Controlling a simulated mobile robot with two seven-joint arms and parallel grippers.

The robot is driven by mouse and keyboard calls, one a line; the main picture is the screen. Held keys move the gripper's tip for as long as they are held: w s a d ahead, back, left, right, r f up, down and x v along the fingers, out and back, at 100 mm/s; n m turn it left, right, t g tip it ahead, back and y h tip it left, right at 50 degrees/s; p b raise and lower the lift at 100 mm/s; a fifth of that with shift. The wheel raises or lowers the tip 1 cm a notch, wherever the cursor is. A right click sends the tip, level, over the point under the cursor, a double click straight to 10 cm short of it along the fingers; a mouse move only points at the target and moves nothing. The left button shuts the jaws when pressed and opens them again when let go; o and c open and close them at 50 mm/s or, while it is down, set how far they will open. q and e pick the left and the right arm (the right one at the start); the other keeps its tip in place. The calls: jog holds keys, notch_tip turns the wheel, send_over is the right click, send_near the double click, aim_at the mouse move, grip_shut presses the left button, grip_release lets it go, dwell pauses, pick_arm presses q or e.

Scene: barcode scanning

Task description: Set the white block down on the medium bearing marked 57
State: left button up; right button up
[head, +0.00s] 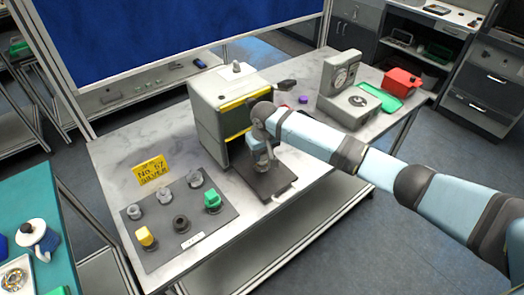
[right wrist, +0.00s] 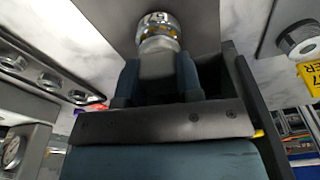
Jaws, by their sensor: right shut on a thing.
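My right gripper (head: 258,150) reaches down in front of the grey machine, above its dark plate (head: 272,184). In the right wrist view its two dark fingers are shut on a pale grey-white block (right wrist: 158,66), which looks shaded. Just beyond the fingertips is a silver bearing (right wrist: 157,22) marked 57, with yellowish spots on its near face. The block is in line with the bearing and overlaps it in the picture; I cannot tell whether they touch. In the head view the gripper mostly hides both. My left gripper is not in view.
The grey machine (head: 205,125) stands close behind the gripper. A grey mat (head: 163,253) at the left holds several bearings, a green block (head: 212,199) and a yellow block (head: 145,237). A yellow sign (head: 152,171) stands behind it. A scale (head: 345,95) and red bin (head: 402,82) are at the right.

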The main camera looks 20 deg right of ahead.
jog(key=shift+f+p, duration=0.5)
jog(key=shift+f, duration=0.2)
dwell(0.6)
jog(key=o, duration=1.4)
notch_tip(320, 180, up, 3)
jog(key=p, duration=0.2)
jog(key=shift+p, duration=0.3)
notch_tip(320, 180, up, 2)
jog(key=shift+r, duration=1.25)
